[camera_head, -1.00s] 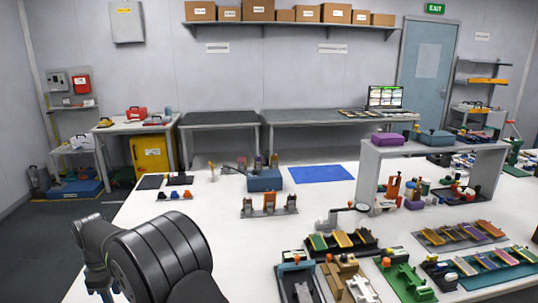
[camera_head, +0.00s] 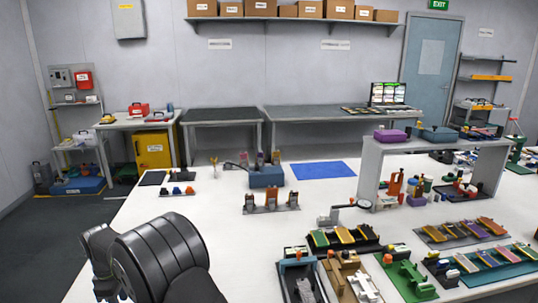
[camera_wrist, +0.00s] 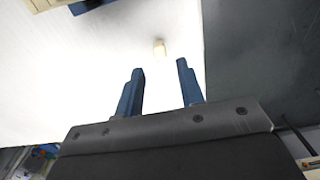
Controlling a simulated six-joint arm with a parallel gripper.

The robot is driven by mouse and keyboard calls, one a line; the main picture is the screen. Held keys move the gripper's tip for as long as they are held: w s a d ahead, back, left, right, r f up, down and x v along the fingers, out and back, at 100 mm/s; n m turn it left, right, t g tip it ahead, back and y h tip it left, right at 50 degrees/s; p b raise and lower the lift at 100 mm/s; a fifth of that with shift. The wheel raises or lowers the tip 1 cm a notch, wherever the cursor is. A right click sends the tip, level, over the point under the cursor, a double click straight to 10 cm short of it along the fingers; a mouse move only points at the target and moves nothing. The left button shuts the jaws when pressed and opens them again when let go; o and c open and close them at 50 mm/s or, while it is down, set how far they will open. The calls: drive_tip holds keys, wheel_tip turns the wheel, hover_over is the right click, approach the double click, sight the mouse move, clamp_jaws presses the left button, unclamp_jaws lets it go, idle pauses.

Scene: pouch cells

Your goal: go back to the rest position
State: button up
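My gripper shows in the wrist view (camera_wrist: 160,85), with its two blue fingers apart and nothing between them. It is over the white table (camera_wrist: 60,75), near the table's edge. In the head view my dark arm is at the lower left, and the gripper's fingers cannot be made out there.
Trays with coloured pouch cells (camera_head: 345,236) stand at the front right of the white table (camera_head: 225,235). A blue mat (camera_head: 323,170) lies farther back. A grey shelf (camera_head: 370,170) stands at right. The table's left middle is mostly clear.

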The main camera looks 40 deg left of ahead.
drive_tip(key=w+d+r, duration=0.4)
drive_tip(key=w+r, duration=0.7)
drive_tip(key=r, duration=0.4)
drive_tip(key=shift+a+f, duration=0.1)
drive_tip(key=shift+f, duration=1.95)
drive_tip(key=shift+o, duration=0.5)
